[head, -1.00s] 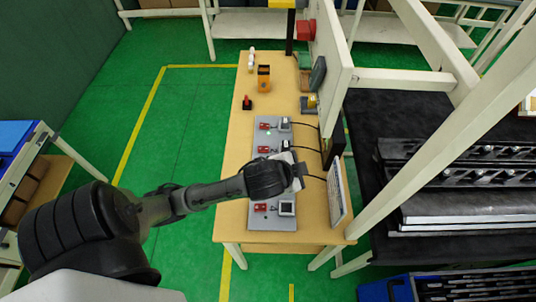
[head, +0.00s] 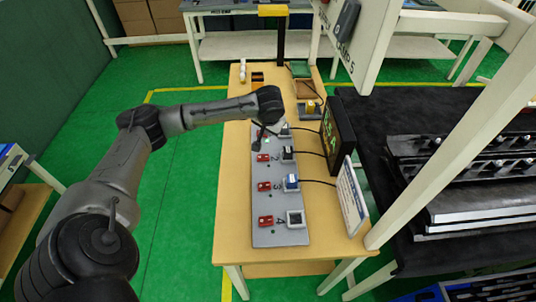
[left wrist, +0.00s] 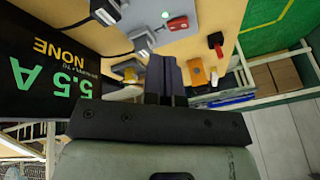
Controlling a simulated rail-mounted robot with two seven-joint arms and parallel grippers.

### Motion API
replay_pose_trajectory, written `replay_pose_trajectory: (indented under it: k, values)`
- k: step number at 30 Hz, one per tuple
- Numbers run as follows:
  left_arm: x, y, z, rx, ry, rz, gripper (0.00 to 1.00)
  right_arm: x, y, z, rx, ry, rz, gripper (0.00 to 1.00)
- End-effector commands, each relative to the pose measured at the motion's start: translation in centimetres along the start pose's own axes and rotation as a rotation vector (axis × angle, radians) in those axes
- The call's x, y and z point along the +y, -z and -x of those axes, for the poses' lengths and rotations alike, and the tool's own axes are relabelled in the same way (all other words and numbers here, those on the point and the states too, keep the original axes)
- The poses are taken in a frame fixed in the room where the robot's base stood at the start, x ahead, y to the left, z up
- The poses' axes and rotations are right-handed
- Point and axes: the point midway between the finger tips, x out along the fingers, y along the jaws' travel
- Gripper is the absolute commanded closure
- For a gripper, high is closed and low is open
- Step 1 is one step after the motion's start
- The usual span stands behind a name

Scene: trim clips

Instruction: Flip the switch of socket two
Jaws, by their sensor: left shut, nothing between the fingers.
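The grey socket panel (head: 277,237) lies on the wooden table, with red switches on its left and sockets on its right. The red switch of socket two (head: 263,157) sits beside the printed 2, with the socket two plug (head: 287,153) to its right. My left gripper (head: 259,147) is shut and empty, pointing down just above this switch's area; contact cannot be told. My right gripper is out of view.
A black display (head: 338,135) stands right of the panel; in the left wrist view it reads 5.5 A, NONE. Cables run from the plugs toward it. A white board (head: 352,200) stands nearer. Switch three (head: 264,186) and switch four (head: 266,221) are uncovered.

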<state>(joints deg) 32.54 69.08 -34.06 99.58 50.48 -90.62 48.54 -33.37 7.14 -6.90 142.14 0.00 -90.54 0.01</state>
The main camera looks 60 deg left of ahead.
Motion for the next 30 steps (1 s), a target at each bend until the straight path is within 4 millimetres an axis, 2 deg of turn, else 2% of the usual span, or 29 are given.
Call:
replay_pose_trajectory:
  k: [6, 12, 18, 30]
  values:
    - [0.76, -1.09, -0.2, -0.092, -0.048, 0.333, 1.0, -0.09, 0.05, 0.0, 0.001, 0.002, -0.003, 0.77]
    - [0.82, -1.13, -0.19, -0.098, -0.042, 0.512, 1.0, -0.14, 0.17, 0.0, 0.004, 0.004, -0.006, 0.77]
    - [0.83, -1.13, -0.19, -0.098, -0.038, 0.582, 1.0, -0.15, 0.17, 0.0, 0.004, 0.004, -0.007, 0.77]
    - [0.85, -1.14, -0.29, -0.098, -0.038, 0.588, 1.0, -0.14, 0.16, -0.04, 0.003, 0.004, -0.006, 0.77]
